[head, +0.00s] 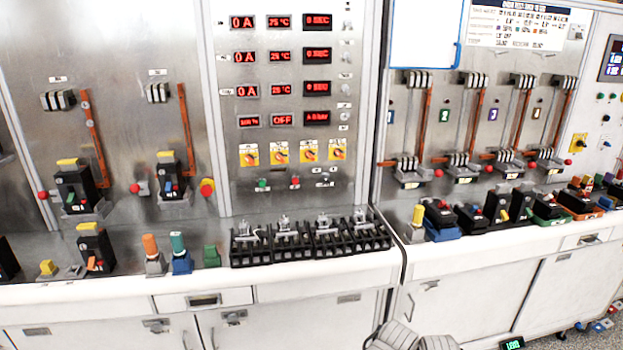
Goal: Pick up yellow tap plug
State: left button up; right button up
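A yellow-topped plug (418,216) stands upright on a grey base at the left end of the right bench. A small yellow block (47,267) sits on the left bench ledge, low and near the front. I cannot tell for sure which of these two is the yellow tap plug. An orange-topped plug (150,247), a teal-topped plug (178,244) and a green block (211,256) stand in a row on the left bench.
A black terminal rack (310,245) fills the left bench's right end. Black breakers with coloured bases (440,218) line the right bench. Upright panels with displays and switches rise behind both benches.

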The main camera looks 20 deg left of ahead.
aim_at(47, 267)
jog(key=u, duration=2.4)
